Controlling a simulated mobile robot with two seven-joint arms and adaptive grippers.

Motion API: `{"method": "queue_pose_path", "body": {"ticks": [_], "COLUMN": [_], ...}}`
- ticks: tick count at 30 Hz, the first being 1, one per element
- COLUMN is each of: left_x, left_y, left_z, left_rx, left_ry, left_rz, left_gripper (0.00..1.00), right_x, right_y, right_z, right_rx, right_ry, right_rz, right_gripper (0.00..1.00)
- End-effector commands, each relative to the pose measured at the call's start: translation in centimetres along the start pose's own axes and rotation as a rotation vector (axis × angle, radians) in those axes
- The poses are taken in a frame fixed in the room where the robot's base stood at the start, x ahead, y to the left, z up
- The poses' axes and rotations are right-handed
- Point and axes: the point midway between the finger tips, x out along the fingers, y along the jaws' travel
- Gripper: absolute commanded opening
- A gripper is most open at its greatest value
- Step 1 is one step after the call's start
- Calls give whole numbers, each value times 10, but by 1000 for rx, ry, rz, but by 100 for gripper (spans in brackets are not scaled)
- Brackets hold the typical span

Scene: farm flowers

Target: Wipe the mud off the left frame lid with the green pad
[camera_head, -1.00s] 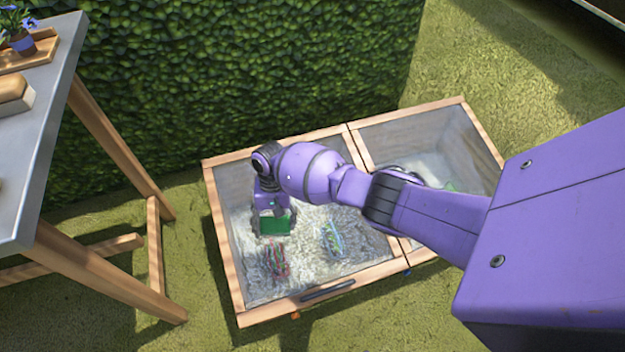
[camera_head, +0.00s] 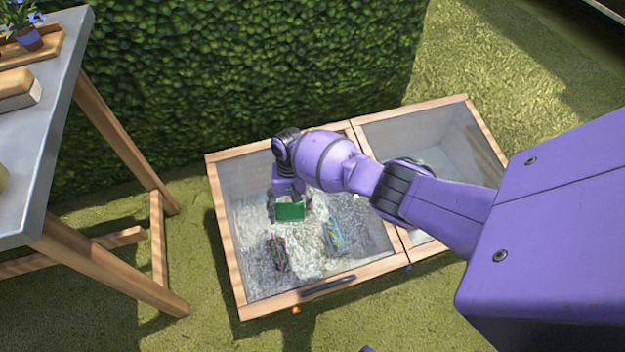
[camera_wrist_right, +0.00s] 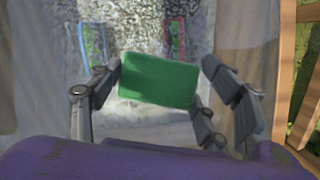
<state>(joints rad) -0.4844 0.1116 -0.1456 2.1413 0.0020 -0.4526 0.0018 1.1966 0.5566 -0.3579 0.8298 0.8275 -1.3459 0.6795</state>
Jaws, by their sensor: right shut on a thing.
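The left frame lid (camera_head: 213,190) is a glass pane in a wooden surround with a dark handle (camera_head: 328,286) on its near edge. A pale, speckled patch (camera_head: 310,250) shows across the glass; I cannot tell how much is mud and how much lies beneath. My right gripper (camera_head: 289,200) is shut on the green pad (camera_head: 290,212) over the middle of the lid. In the right wrist view the pad (camera_wrist_right: 158,80) sits between the fingers (camera_wrist_right: 160,88). Contact with the glass is not clear. My left gripper is not in view.
The right frame lid (camera_head: 440,145) adjoins on the right, partly behind my arm. A red item (camera_head: 278,254) and a blue-green item (camera_head: 333,236) show at the left lid. A metal-topped table (camera_head: 45,130) with a brush-like block (camera_head: 20,92) stands left; a hedge (camera_head: 250,70) is behind.

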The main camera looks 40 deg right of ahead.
Motion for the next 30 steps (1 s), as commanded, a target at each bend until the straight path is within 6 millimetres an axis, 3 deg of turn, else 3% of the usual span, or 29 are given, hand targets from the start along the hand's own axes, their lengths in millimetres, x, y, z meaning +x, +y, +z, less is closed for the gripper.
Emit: {"method": "queue_pose_path", "body": {"ticks": [24, 30], "left_x": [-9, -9], "left_y": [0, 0], "left_z": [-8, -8], "left_rx": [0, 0], "left_ry": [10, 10], "left_rz": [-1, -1], "left_gripper": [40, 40], "right_x": [-6, -6], "right_y": [56, 61], "right_z": [-14, -15], "right_rx": [3, 1], "right_ry": [2, 1], "right_rz": [3, 3], "right_gripper": [45, 45]}}
